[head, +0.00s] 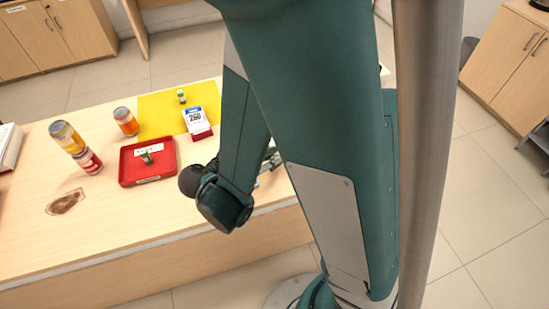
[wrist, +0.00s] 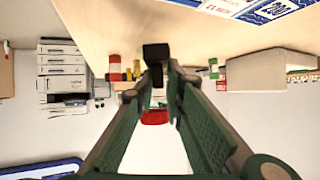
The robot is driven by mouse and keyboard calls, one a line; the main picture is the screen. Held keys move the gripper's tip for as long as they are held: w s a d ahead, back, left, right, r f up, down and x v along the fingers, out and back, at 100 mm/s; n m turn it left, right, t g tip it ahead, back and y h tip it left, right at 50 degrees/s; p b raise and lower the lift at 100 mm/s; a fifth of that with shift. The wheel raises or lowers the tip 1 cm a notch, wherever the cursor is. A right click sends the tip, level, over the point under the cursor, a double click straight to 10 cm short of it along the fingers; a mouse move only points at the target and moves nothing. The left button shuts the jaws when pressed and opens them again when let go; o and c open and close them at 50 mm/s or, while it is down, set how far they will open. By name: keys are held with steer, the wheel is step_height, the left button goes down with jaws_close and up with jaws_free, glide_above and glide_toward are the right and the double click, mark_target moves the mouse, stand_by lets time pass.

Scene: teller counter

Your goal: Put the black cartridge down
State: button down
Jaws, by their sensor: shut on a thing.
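My gripper (wrist: 158,75) reaches forward in the wrist view, with its green-padded fingers closed at the tips on the black cartridge (wrist: 157,52). The cartridge is a small dark block near the middle of that view, against the pale wooden counter. I cannot tell whether it touches the counter. In the head view my arm hides the cartridge and most of the gripper; only bits of the gripper show (head: 270,161) near the counter's front edge.
On the counter (head: 120,222) are a red tray (head: 128,178) with a white card and small green item, an orange can (head: 126,121), stacked cans (head: 75,145), a yellow mat (head: 158,112), a "260" sign (head: 195,121) and a brown stain (head: 65,202).

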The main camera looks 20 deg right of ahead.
steer(key=shift+f, duration=0.25)
steer(key=c, duration=2.4)
jaws_free()
steer(key=shift+a+r, duration=0.1)
steer(key=p+v, duration=0.3)
steer(key=v, duration=0.8)
steer(key=shift+s+a+r, duration=0.2)
steer(key=shift+a, duration=0.05)
